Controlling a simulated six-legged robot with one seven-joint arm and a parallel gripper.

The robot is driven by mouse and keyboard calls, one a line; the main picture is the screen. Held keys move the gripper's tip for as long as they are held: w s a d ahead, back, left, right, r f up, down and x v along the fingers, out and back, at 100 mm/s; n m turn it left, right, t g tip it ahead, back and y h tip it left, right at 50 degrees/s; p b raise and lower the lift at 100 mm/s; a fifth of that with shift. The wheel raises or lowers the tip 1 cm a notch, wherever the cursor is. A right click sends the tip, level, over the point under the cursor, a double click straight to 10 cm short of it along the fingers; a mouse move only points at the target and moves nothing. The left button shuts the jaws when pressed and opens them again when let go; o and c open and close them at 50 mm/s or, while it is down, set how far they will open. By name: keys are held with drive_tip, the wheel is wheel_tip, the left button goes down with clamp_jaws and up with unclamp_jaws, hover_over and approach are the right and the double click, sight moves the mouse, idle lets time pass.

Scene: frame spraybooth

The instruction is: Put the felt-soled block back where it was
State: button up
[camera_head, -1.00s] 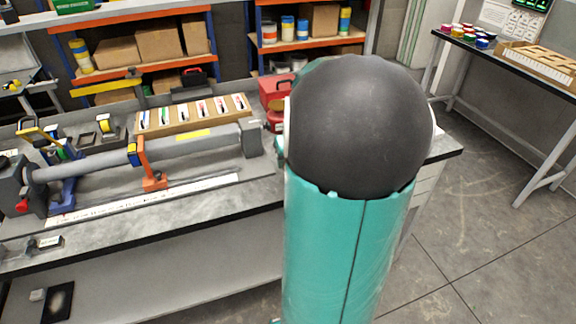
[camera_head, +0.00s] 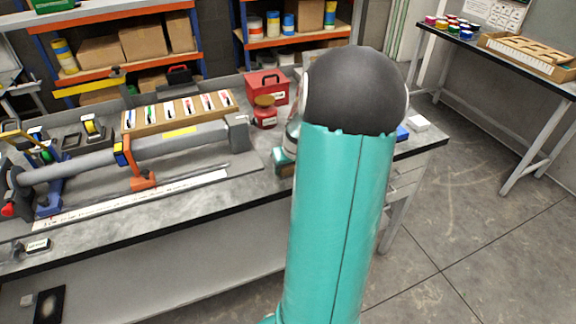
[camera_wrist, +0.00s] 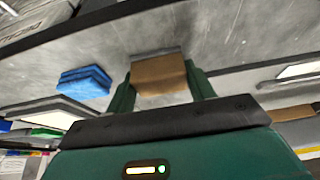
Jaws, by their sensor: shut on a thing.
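The felt-soled block (camera_wrist: 160,76) is a brown block with a thin grey layer along its far edge in the wrist view. My gripper (camera_wrist: 163,84) has its two green fingers on either side of the block and is shut on it. Grey bench surface shows beyond the block; I cannot tell whether the block touches it. In the head view my teal arm covers part of the bench, and the gripper end is mostly hidden behind it.
A blue stack (camera_wrist: 84,82) lies left of the block in the wrist view. In the head view a red toolbox (camera_head: 267,88) and a red tin (camera_head: 265,116) stand near my arm. A long clamped tube (camera_head: 85,166) lies left. Bare bench (camera_head: 215,192) shows at the front.

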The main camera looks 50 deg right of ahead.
drive_tip(key=o, duration=0.9)
drive_tip(key=shift+f, duration=0.1)
drive_tip(key=v, duration=1.2)
drive_tip(key=w+a+r+n, duration=0.1)
drive_tip(key=w+a+r, duration=0.1)
drive_tip(key=a, duration=0.4)
drive_tip(key=w+a+r+n, duration=0.1)
drive_tip(key=w+a+r, duration=0.1)
drive_tip(key=a, duration=0.4)
drive_tip(key=s+a+r+n, duration=0.1)
drive_tip(key=s+a, duration=0.1)
drive_tip(key=a, duration=0.7)
drive_tip(key=s+a+r+n+t+y, duration=0.1)
drive_tip(key=s+a+r, duration=0.1)
drive_tip(key=a, duration=0.7)
drive_tip(key=s+a+r+n+y, duration=0.1)
drive_tip(key=s+a+n, duration=0.1)
drive_tip(key=a, duration=0.7)
drive_tip(key=shift+s+r+t, duration=0.2)
drive_tip(key=shift+s+t, duration=0.1)
drive_tip(key=shift+s, duration=0.4)
